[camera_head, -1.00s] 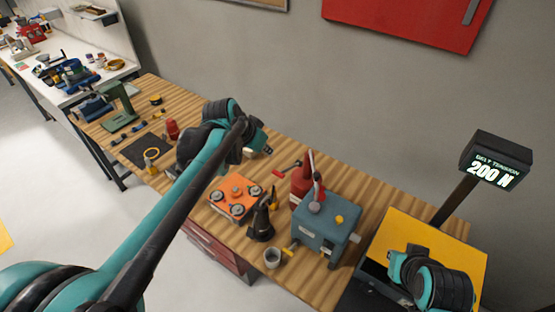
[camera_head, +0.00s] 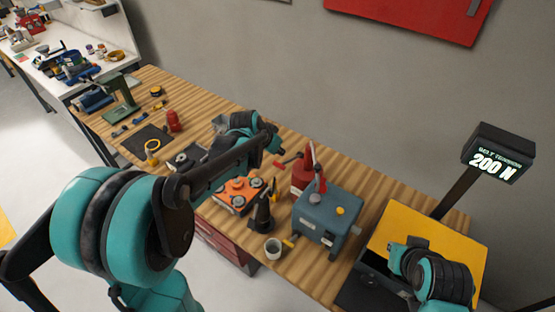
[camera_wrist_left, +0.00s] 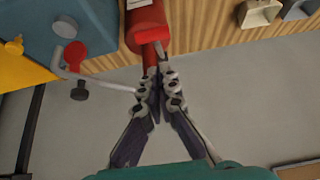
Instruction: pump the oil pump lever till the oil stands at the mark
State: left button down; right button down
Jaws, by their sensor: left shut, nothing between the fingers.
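A blue-grey box (camera_head: 327,222), which looks like the oil pump, stands on the wooden bench with a yellow cap on top. No oil level or mark is readable.
A grey cup (camera_head: 272,248) and a black oil can (camera_head: 262,213) stand before the box. An orange plate with round fittings (camera_head: 237,193) lies left. A yellow-topped housing (camera_head: 440,245) with a 200 N display (camera_head: 497,160) stands right. The wall is behind the bench.

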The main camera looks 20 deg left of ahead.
aim_at(278, 167)
pick_arm(q)
jog(key=f, duration=0.1)
jog(key=s+f, duration=0.1)
jog(key=f, duration=0.1)
jog(key=shift+a+f, duration=0.15)
jog(key=shift+s+a+f+t+b, duration=0.15)
jog(key=shift+s+f+t+b, duration=0.2)
jog(key=shift+f+b, duration=0.4)
jog(key=shift+s+a+f+t+b, duration=0.1)
jog(key=shift+s+f+t+b, duration=0.25)
jog(key=shift+b, duration=0.7)
notch_tip(278, 167, down, 11)
jog(key=s+t+h+b, duration=0.1)
jog(key=s+t+b, duration=0.1)
jog(key=b, duration=1.3)
jog(key=shift+a+t+h, duration=0.4)
jog(key=shift+t, duration=0.5)
